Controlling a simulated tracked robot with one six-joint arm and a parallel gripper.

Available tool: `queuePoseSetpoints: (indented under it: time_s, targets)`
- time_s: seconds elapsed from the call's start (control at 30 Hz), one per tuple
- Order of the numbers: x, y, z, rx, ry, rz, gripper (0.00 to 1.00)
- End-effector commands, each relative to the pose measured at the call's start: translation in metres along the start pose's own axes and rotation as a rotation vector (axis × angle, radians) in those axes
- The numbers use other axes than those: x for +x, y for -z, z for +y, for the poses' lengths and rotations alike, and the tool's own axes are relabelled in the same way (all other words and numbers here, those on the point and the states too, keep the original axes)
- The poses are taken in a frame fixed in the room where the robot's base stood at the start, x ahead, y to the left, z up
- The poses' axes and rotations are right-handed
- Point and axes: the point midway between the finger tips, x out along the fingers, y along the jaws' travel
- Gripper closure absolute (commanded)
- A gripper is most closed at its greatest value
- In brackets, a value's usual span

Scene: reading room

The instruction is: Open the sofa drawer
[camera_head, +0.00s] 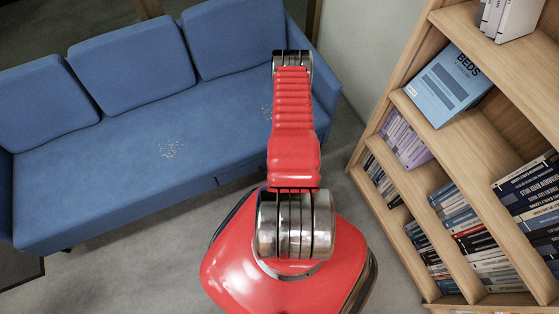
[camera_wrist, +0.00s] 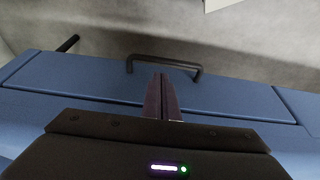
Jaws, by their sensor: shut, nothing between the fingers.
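The blue sofa (camera_head: 120,165) stands at the left and back in the head view. Its drawer front (camera_head: 238,172) shows low on its right part, partly hidden by my arm. In the wrist view the blue drawer panel (camera_wrist: 100,82) spans most of the width, with thin seams at both ends, and looks level with the sofa front. A black bar handle (camera_wrist: 165,62) is fixed on it. My gripper (camera_wrist: 162,78) is shut and empty, its fingertips just below the handle in the picture. I cannot tell whether they touch it. The gripper is hidden in the head view.
A wooden bookcase (camera_head: 395,98) full of books stands close on the right. Grey floor (camera_head: 130,262) is open in front of the sofa. A dark sofa leg (camera_wrist: 68,44) shows left of the handle in the wrist view.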

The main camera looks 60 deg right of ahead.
Motion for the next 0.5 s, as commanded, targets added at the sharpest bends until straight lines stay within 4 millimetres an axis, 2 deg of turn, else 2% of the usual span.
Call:
queuePoseSetpoints:
  time_s: [0.3, 0.5]
  targets:
    - [0.036, 0.000, 0.000, -0.002, 0.000, 0.000, 1.00]
    - [0.046, 0.000, 0.000, -0.001, 0.000, 0.001, 1.00]
